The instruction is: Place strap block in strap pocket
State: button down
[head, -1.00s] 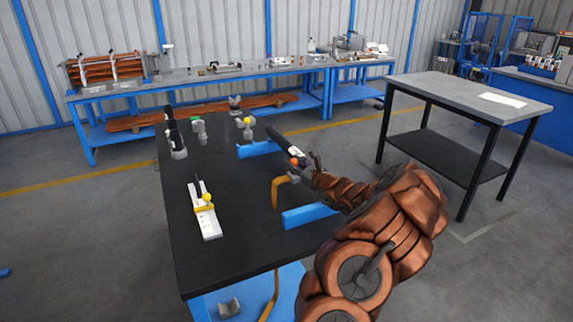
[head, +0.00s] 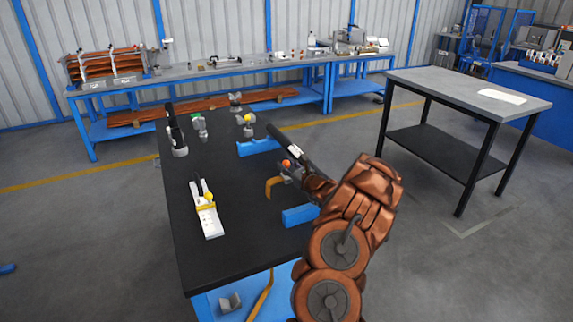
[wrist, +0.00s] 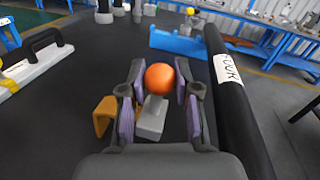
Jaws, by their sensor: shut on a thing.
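A grey block topped with an orange ball (wrist: 159,78), which I take to be the strap block, sits between my finger pads in the wrist view. The orange ball also shows in the head view (head: 286,163). My gripper (wrist: 157,108) is shut on this block, with purple pads at either side, above the black table (head: 230,225). An ochre bent strap (wrist: 104,115) is just left of the fingers; it shows in the head view (head: 272,187) too. I cannot make out the strap pocket clearly.
A black tube (wrist: 232,95) with a white label runs close along the gripper's right. Blue blocks stand beyond (head: 259,146) and nearer (head: 300,215). A white plate with a black handle (head: 208,215) lies left. The table's middle is fairly clear.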

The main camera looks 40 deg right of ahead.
jog(key=shift+f, duration=0.1)
jog(key=shift+f+b, duration=0.35)
jog(key=shift+b, duration=0.1)
jog(key=shift+f, duration=0.2)
jog(key=c, duration=0.8)
grip_release()
jog(key=shift+f, duration=0.1)
jog(key=shift+c, duration=0.2)
jog(key=shift+s, duration=0.1)
jog(key=shift+r+p, duration=0.55)
jog(key=shift+r, duration=0.2)
jog(key=shift+s+f+b, duration=0.15)
jog(key=shift+s+b, duration=0.15)
jog(key=s+a+b, duration=0.1)
jog(key=s+b, duration=0.1)
jog(key=s, duration=0.9)
jog(key=shift+a+b, duration=0.35)
jog(key=shift+b, duration=0.05)
jog(key=shift+s, duration=0.1)
